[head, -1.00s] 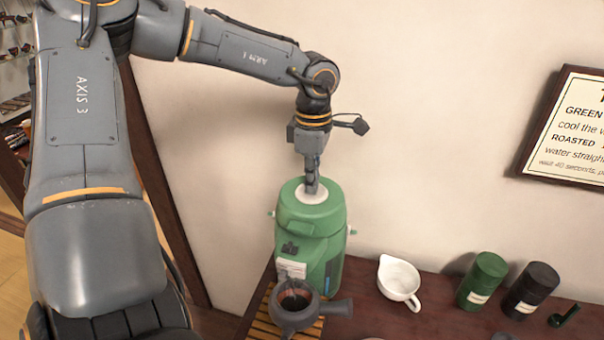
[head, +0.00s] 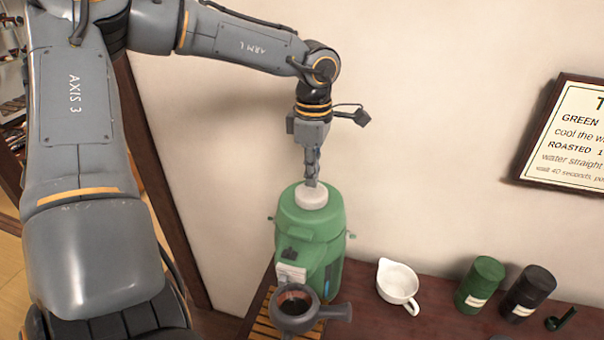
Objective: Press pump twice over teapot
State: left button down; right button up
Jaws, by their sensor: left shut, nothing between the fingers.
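A green pump pot (head: 312,222) stands at the back left of the dark wooden counter. Its round white pump button (head: 312,197) is on top and stands proud of the lid. My left gripper (head: 311,183) points straight down with its fingers shut and empty, the tips at the button; I cannot tell whether they touch it. The dark grey teapot (head: 325,311) stands open in front of the pump pot, below its spout, with its side handle pointing right. Dark contents show inside it. My right gripper is not in view.
The teapot rests on a slatted wooden mat (head: 264,322). To the right stand a white spouted pitcher (head: 397,282), a green canister (head: 481,284), a black canister (head: 529,291) and a small dark scoop (head: 562,318). A framed sign (head: 577,135) hangs on the wall behind.

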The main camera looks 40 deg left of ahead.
pick_arm(q)
jog(key=shift+r, duration=0.1)
notch_tip(320, 180, up, 6)
jog(key=p, duration=0.3)
dwell(0.4)
dwell(0.5)
